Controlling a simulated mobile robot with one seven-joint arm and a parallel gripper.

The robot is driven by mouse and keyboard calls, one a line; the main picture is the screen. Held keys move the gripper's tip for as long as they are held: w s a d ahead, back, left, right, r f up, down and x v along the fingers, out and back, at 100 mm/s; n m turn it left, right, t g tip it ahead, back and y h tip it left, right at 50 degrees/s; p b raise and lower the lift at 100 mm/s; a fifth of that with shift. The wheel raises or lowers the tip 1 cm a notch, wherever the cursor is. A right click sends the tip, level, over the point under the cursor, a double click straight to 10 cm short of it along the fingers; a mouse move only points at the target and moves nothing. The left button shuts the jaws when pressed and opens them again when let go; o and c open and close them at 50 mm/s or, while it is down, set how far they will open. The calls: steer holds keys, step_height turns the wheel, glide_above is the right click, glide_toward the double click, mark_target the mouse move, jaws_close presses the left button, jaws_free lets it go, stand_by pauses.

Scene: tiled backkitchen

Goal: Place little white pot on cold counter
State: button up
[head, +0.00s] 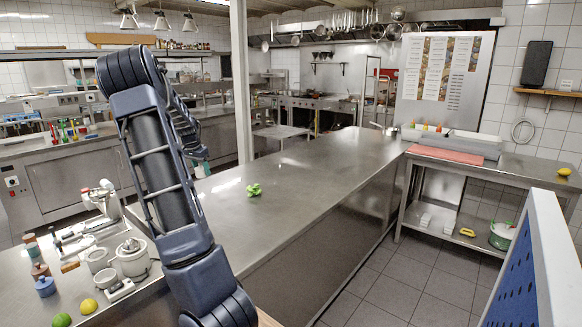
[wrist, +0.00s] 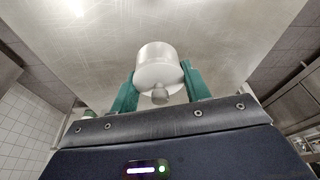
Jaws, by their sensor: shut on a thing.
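In the wrist view the little white pot (wrist: 157,66) is held between the two teal fingers of my gripper (wrist: 159,82), which are shut on its sides. The arm largely hides the gripper and pot there. I cannot tell for certain which counter is the cold one.
A crumpled green thing (head: 254,190) lies on the long counter, whose far part is clear. A right-hand steel table (head: 520,170) holds a red board (head: 445,154). A blue-and-white panel (head: 540,265) stands at near right.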

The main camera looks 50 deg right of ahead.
mark_target(209, 216)
step_height(209, 216, down, 20)
steer(key=shift+f, duration=0.1)
stand_by(0.7)
steer(key=shift+f, duration=0.1)
steer(key=o, duration=1.4)
steer(key=shift+c, duration=0.2)
